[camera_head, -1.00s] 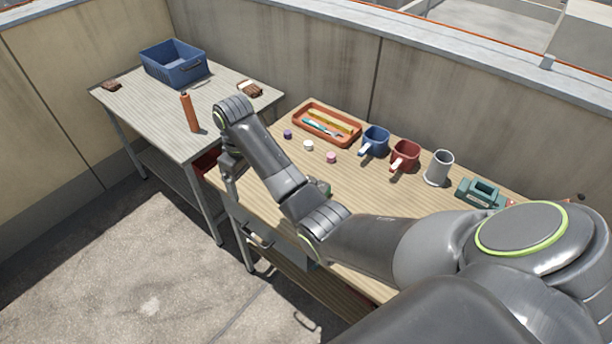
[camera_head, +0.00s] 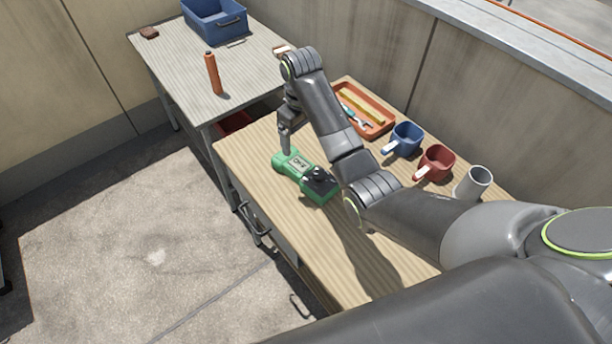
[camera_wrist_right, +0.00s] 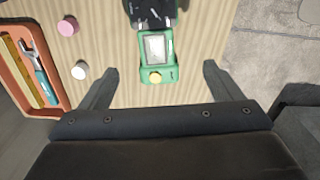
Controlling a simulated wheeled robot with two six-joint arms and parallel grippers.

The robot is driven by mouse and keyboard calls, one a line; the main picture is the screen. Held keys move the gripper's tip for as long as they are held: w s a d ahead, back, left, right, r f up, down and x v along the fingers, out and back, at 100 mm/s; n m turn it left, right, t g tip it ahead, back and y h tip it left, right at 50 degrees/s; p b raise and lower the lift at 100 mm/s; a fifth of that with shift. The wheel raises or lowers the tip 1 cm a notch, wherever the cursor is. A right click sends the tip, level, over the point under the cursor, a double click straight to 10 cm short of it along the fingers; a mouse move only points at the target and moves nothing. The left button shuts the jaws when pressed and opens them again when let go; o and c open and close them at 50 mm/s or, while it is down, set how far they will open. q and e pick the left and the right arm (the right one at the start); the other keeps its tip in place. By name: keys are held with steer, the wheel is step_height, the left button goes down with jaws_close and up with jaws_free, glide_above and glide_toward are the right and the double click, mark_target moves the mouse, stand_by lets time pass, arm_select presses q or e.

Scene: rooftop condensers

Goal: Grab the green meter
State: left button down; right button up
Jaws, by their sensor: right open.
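The green meter (camera_head: 303,175) lies flat on the wooden workbench (camera_head: 372,268), with a display face and a dark part at its near right end. My right gripper (camera_head: 286,140) is above the bench by the meter's far left end. The right gripper is open and empty. In the head view my right arm hides part of the bench. My left gripper does not show.
An orange tray (camera_head: 388,127) with tools, a blue mug (camera_head: 407,138), a red mug (camera_head: 437,162) and a grey cup (camera_head: 473,182) stand along the wall side. Pink (camera_wrist_right: 68,26) and white (camera_wrist_right: 79,71) small pieces lie beside the gripper. A second table (camera_head: 172,62) holds a blue bin (camera_head: 213,27) and an orange cylinder (camera_head: 213,73).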

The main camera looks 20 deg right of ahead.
steer(key=b, duration=0.3)
glide_above(305, 169)
step_height(305, 169, down, 5)
steer(key=shift+r, duration=0.1)
step_height(305, 169, down, 4)
steer(key=shift+a+r+p, duration=0.1)
steer(key=shift+a+p, duration=0.05)
steer(key=shift+p, duration=0.25)
steer(key=shift+f, duration=3.2)
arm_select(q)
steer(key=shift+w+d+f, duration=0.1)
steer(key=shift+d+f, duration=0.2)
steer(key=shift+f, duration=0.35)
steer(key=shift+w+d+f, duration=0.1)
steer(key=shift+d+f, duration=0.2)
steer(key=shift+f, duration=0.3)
arm_select(e)
steer(key=shift+c, duration=0.4)
steer(key=shift+r, duration=0.1)
steer(key=c, duration=1.3)
